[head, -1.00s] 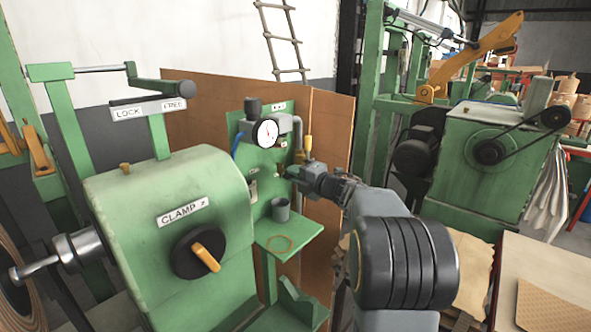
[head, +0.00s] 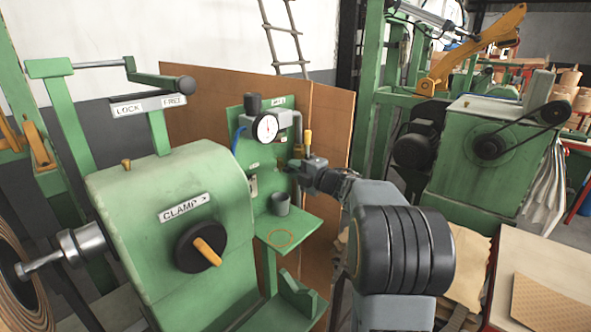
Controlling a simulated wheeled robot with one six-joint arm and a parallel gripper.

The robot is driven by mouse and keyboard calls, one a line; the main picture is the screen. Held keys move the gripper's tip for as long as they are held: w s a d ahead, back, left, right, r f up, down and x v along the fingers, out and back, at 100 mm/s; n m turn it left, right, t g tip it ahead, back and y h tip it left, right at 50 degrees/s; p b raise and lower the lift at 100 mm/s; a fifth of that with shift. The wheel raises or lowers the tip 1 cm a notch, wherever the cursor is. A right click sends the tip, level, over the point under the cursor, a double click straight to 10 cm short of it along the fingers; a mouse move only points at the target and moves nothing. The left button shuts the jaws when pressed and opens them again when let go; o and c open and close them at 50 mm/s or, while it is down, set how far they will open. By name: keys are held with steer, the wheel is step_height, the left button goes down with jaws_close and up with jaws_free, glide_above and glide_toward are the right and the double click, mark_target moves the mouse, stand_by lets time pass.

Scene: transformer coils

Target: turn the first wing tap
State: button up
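A green panel (head: 249,165) stands upright behind a small green shelf and carries a round white gauge (head: 265,128). A yellow handle (head: 307,138) stands upright at the panel's right edge; I cannot tell whether it is a wing tap. My gripper (head: 293,166) is at the right part of the panel, below and right of the gauge and below the yellow handle. Its fingers are small and dark here and overlap the panel's fittings. Any wing tap at the fingers is hidden or too small to make out, and so is contact.
A large green machine (head: 165,235) with a CLAMP knob (head: 200,248) fills the left front. A brown board (head: 205,112) stands behind the panel. Another green machine (head: 478,165) stands right.

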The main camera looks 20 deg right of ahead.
steer(key=o, duration=0.4)
steer(key=shift+c, duration=0.2)
steer(key=b+v, duration=0.1)
steer(key=v, duration=1.3)
steer(key=shift+w, duration=0.15)
